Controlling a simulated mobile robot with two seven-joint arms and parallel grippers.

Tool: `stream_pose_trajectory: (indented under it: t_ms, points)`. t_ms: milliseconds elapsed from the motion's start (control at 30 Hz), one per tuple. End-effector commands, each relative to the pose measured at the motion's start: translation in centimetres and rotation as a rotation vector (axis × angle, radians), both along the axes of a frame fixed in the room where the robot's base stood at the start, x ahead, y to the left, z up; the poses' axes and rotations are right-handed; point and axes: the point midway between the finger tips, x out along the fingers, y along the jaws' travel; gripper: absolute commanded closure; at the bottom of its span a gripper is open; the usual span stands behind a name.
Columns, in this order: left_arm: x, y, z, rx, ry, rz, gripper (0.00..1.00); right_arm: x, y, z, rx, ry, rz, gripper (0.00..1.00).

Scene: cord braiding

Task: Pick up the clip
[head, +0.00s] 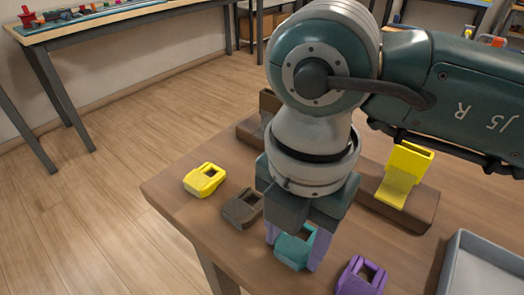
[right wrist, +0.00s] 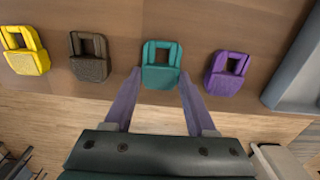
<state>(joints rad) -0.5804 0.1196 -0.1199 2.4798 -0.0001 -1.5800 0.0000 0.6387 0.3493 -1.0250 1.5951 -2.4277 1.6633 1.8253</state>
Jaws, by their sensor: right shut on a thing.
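A teal clip (head: 292,252) is at the front of the wooden table, in a row with other clips. It also shows in the right wrist view (right wrist: 161,74). My right gripper (head: 296,246) points down over it, its purple fingers on either side of the clip, shut on it. In the right wrist view, the fingertips (right wrist: 160,80) flank the clip's near end. I cannot tell whether the clip is clear of the table. A yellow clip (head: 205,180), a brown clip (head: 242,208) and a purple clip (head: 361,278) lie beside it. My left gripper is not in view.
A yellow clip-like piece (head: 404,175) sits on a brown wooden block (head: 415,212) behind, to the right. A grey tray (head: 483,268) stands at the right. The table's left corner (head: 150,187) is bare. A bench (head: 110,17) stands at the back left.

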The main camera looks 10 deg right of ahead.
Motion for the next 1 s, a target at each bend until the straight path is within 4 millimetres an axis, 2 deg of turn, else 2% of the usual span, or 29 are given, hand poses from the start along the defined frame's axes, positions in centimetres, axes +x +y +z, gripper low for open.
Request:
stream_pose_trajectory:
  t_ms: [33, 267, 533, 667, 867, 1000]
  points:
    - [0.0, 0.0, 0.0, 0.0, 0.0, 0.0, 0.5, 0.0, 0.0, 0.0, 0.0, 0.0, 0.0, 0.69]
    - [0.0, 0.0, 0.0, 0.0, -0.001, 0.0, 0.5, 0.0, 0.0, 0.0, 0.0, 0.0, 0.0, 0.95]
    - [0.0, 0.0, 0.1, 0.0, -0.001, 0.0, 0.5, 0.0, 0.0, 0.2, 0.0, 0.0, 0.0, 0.95]
    - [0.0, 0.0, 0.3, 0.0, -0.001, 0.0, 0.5, 0.1, 0.0, 1.0, 0.001, -0.001, 0.0, 0.95]
    - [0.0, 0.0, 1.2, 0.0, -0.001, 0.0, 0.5, 0.1, 0.1, 4.6, 0.003, -0.005, 0.001, 0.95]
    - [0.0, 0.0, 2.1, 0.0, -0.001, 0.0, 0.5, 0.2, 0.0, 8.8, 0.003, -0.008, 0.002, 0.95]
